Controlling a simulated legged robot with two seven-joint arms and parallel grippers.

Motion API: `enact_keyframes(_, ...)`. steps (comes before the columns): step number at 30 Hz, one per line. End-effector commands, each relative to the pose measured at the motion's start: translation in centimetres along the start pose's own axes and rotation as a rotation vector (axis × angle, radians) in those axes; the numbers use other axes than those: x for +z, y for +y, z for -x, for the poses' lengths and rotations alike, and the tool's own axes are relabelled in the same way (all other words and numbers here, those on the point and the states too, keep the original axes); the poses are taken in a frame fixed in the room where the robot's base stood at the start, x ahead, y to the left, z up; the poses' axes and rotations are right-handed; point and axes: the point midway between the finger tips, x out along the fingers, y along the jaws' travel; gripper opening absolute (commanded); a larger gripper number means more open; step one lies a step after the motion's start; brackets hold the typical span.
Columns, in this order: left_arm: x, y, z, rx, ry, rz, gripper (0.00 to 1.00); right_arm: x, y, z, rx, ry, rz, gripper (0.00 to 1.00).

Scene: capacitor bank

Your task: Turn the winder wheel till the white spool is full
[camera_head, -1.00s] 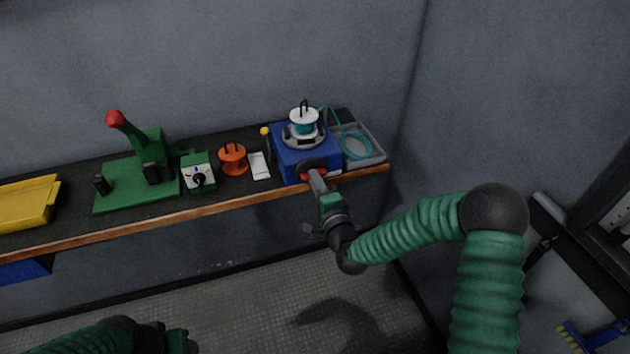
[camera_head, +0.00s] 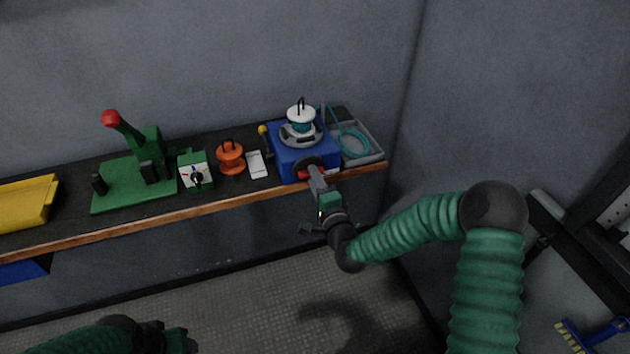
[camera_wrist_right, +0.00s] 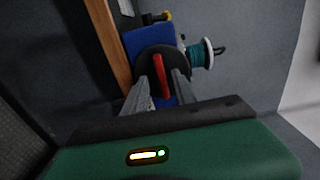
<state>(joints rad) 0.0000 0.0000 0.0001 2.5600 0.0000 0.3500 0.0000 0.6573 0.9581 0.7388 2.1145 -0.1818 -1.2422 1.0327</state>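The blue winder (camera_head: 292,165) stands near the right end of the bench. The white spool (camera_head: 301,113) sits on top with teal strand around its middle; how full it is cannot be told. The spool also shows in the right wrist view (camera_wrist_right: 207,53). The dark winder wheel (camera_wrist_right: 147,66) on the winder's front has a red bar (camera_wrist_right: 162,76) across it. My right gripper (camera_head: 314,174) is at the wheel. In the wrist view its fingers (camera_wrist_right: 162,88) stand on either side of the bar, with gaps showing. My left gripper (camera_head: 178,341) is at the bottom edge, fingers not made out.
A grey tray (camera_head: 376,157) with a teal coil (camera_head: 353,144) is right of the winder. To its left are a white card (camera_head: 257,164), an orange spool (camera_head: 230,158), a green dial box (camera_head: 195,171), a green lever press (camera_head: 135,190) and a yellow bin (camera_head: 25,203).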

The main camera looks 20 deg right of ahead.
Motion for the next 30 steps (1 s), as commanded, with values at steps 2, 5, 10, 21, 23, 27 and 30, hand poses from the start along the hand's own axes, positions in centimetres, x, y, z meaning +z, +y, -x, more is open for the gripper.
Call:
enact_keyframes(2, 0.0, 0.0, 0.0, 0.0, 0.0, 0.0, 0.57, 0.0, 0.0, 0.2, 0.0, -0.001, 0.0, 0.33)
enact_keyframes(5, 0.0, 0.0, 0.0, 0.0, 0.0, 0.0, 0.57, 0.0, 0.0, 1.3, 0.0, -0.001, 0.0, 0.33)
enact_keyframes(10, 0.0, 0.0, -0.2, 0.0, 0.0, 0.0, 0.57, -0.1, 0.1, 5.5, 0.003, -0.001, 0.0, 0.33)
enact_keyframes(21, -1.2, 0.0, 5.0, 0.0, 0.001, 0.0, 0.57, -0.1, -0.9, 14.5, 0.009, 0.0, -0.007, 0.33)
enact_keyframes(23, -1.4, 0.0, 5.9, 0.0, 0.001, 0.0, 0.57, -0.2, -0.7, 15.1, 0.008, 0.001, -0.005, 0.33)
enact_keyframes(27, -1.7, 0.0, 7.1, 0.0, 0.0, 0.0, 0.57, -0.2, -0.3, 16.4, 0.005, 0.001, -0.004, 0.33)
enact_keyframes(30, -1.7, 0.0, 7.3, 0.0, 0.0, 0.0, 0.57, -0.1, 0.0, 16.7, 0.003, 0.0, -0.002, 0.33)
